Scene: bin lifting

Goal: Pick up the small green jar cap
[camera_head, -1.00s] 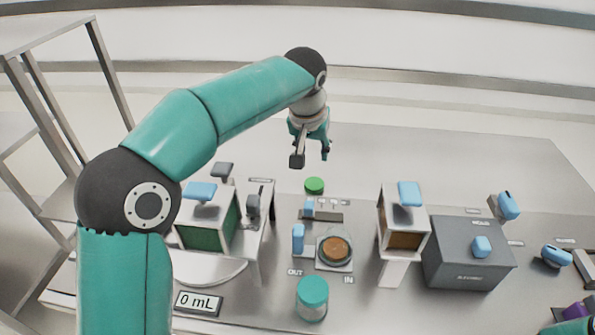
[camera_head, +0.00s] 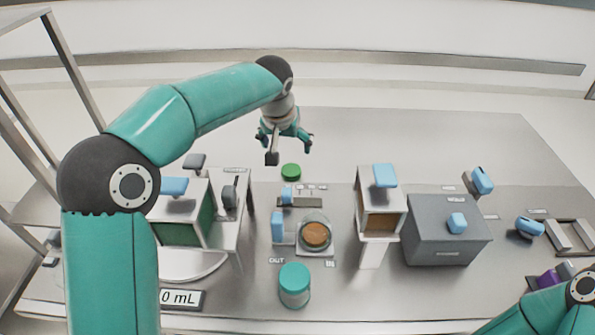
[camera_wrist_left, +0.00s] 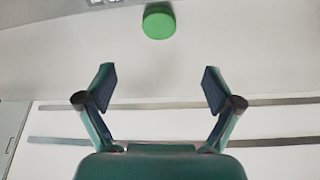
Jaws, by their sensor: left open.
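The small green jar cap (camera_head: 291,172) lies flat on the grey bench, behind the small station with the round brown-topped dish. My left gripper (camera_head: 287,143) is above the bench, just above the cap in the head view, and is apart from it. In the left wrist view the green cap (camera_wrist_left: 159,21) is at the top middle, beyond the two spread fingers of the left gripper (camera_wrist_left: 159,80). Nothing is between the fingers. My right arm shows at the bottom right of the head view, but its gripper is out of view.
A teal-lidded jar (camera_head: 294,285) stands at the front. A white stand with a green panel (camera_head: 184,228) is left, and a brown-windowed stand (camera_head: 381,220) and grey box (camera_head: 447,228) are right. The bench behind the cap is clear.

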